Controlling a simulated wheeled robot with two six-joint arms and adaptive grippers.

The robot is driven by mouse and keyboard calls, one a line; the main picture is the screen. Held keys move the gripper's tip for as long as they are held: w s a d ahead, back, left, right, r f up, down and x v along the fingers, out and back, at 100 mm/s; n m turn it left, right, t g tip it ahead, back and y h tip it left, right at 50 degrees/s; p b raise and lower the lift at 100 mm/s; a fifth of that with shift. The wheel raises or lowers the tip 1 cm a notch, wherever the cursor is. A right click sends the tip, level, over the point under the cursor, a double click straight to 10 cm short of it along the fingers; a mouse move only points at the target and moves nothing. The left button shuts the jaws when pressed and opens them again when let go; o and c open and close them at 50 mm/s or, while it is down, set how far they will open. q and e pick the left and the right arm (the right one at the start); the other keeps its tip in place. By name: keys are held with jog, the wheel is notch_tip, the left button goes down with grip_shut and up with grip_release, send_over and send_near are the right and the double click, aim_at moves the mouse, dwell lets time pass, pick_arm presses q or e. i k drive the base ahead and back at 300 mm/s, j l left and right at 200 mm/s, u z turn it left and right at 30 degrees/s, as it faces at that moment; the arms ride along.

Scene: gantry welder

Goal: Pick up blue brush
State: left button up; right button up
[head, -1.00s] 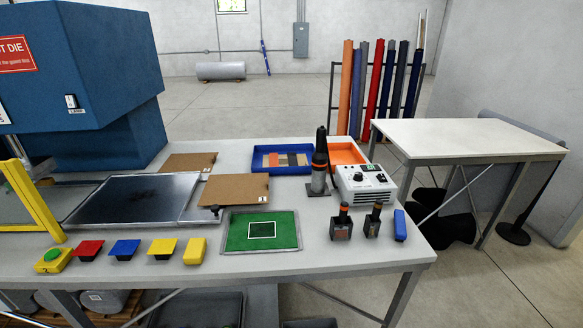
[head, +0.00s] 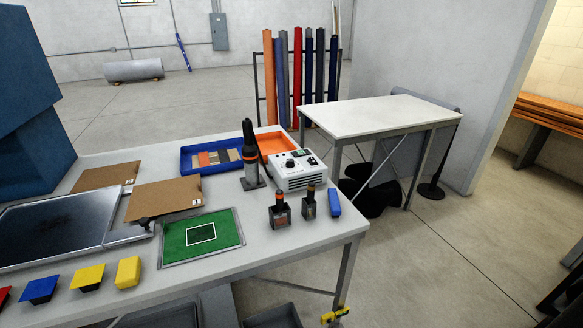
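A small blue block-shaped object (head: 333,203), which looks like the blue brush, lies near the right edge of the grey workbench (head: 290,253). Its bristles cannot be made out. Neither of my grippers shows in the head view.
A white control box (head: 297,172) and a dark upright tool (head: 249,155) stand behind the bottles. A green mat (head: 180,240) lies left. A blue tray (head: 192,165) and an orange tray (head: 273,144) are at the back. Open floor (head: 440,260) lies right of the bench.

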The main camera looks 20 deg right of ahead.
aim_at(333, 196)
jog(key=i+l+u, duration=0.15)
jog(key=l, duration=0.55)
jog(key=i+l+u, duration=0.15)
jog(key=l, duration=0.6)
jog(key=i+l+u, duration=0.15)
jog(key=l, duration=0.55)
jog(key=l+u, duration=0.15)
jog(key=l, duration=0.6)
jog(key=i, duration=0.05)
